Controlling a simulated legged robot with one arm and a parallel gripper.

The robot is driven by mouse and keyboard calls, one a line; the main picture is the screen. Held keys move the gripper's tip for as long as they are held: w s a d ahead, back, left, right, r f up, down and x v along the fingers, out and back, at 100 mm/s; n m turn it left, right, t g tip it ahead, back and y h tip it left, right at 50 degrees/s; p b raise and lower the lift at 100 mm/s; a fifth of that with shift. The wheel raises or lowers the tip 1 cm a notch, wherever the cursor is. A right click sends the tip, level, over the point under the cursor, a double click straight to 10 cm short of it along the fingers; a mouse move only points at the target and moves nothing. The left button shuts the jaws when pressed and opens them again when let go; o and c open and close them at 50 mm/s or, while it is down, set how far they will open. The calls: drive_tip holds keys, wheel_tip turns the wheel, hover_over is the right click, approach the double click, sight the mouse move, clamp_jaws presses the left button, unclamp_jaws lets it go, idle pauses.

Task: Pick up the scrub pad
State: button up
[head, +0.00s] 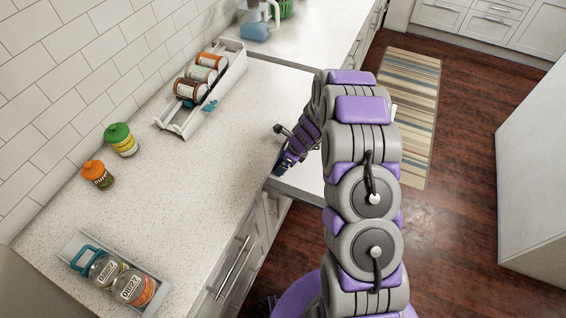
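I cannot clearly make out a scrub pad in the head view. My gripper (282,165) is at the front edge of the counter, to the right of the long white rack, above a pale flat surface (304,179). Its fingers are small and dark, partly turned away, so their opening and anything between them cannot be told. My arm hides part of the area behind it. A small blue object (209,105) lies at the right side of the white rack (172,124); I cannot tell what it is.
The speckled counter (190,190) is mostly clear. The white rack holds several jars. A green-lidded jar (121,140) and an orange-lidded jar (97,174) stand near the tiled wall. A striped rug (413,85) lies right.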

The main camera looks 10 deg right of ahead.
drive_tip(key=shift+a, duration=0.4)
drive_tip(key=shift+c, duration=0.5)
drive_tip(key=shift+d, duration=0.25)
drive_tip(key=c, duration=0.7)
drive_tip(key=shift+r, duration=0.15)
drive_tip(key=s+d+r+p, duration=0.1)
drive_tip(key=s+d+r, duration=0.1)
drive_tip(key=d, duration=0.1)
drive_tip(key=s+d+r+p, duration=0.1)
drive_tip(key=s+d+r, duration=0.2)
drive_tip(key=d, duration=0.1)
drive_tip(key=s+d+r+p, duration=0.1)
drive_tip(key=s+d+r, duration=0.1)
drive_tip(key=s+d, duration=0.1)
drive_tip(key=shift+s+d+r+p, duration=0.15)
drive_tip(key=shift+d+r+p, duration=0.25)
drive_tip(key=shift+d, duration=0.25)
drive_tip(key=o, duration=0.6)
drive_tip(key=shift+c, duration=0.2)
drive_tip(key=c, duration=0.4)
